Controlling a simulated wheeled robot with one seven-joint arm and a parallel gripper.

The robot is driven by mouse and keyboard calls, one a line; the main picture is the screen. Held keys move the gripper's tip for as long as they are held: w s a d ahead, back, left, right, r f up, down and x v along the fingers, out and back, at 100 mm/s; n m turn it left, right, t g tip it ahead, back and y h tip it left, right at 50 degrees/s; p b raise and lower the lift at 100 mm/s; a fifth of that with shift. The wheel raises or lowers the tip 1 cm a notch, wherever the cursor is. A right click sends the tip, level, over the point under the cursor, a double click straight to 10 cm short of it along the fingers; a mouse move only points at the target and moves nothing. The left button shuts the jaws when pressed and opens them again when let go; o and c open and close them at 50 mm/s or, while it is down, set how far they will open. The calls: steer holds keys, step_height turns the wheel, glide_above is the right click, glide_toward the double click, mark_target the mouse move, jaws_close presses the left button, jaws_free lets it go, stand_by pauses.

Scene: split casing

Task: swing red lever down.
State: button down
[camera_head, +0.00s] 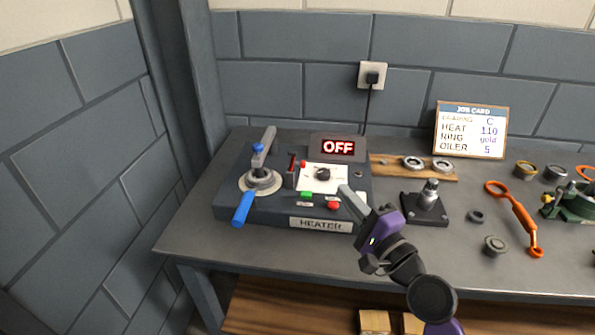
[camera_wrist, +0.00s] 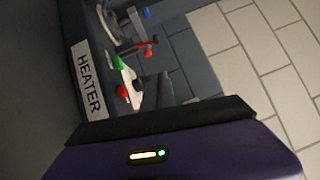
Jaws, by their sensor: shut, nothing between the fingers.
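The heater (camera_head: 258,213) is a dark box at the left of the bench. Its red lever (camera_head: 292,161) stands upright in a dark slot, between the clamp with blue parts and the white dial plate. In the wrist view the red lever (camera_wrist: 138,48) shows beyond the green button, near the top. My gripper (camera_head: 346,191) is shut and empty. Its grey fingertips are over the right front of the heater, near the red button, apart from the lever. In the wrist view only the purple gripper body (camera_wrist: 165,150) and a dark edge show clearly.
The heater carries a green button (camera_head: 306,195), a red button (camera_head: 334,206), a black dial (camera_head: 322,174) and a display (camera_head: 338,148) reading OFF. A blue handle (camera_head: 243,208) juts forward at the left. A black post stand (camera_head: 425,208) and an orange tool (camera_head: 522,220) are to the right.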

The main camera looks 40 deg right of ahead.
steer(key=shift+a, duration=0.15)
steer(key=p, duration=0.2)
glide_toward(296, 163)
steer(key=d, duration=0.1)
steer(key=w+d+r, duration=0.1)
steer(key=d, duration=0.1)
steer(key=w+d+r, duration=0.1)
steer(key=shift+d+r, duration=0.2)
steer(key=shift+r, duration=0.05)
steer(key=w, duration=0.1)
steer(key=w+a+p, duration=0.1)
steer(key=w+p, duration=0.1)
steer(key=shift+a+r, duration=0.15)
steer(key=shift+r, duration=0.2)
steer(key=shift+w+a, duration=0.2)
steer(key=shift+w, duration=0.35)
steer(key=shift+p, duration=0.4)
steer(key=shift+r+p, duration=0.15)
steer(key=shift+p, duration=0.15)
steer(key=shift+a, duration=0.1)
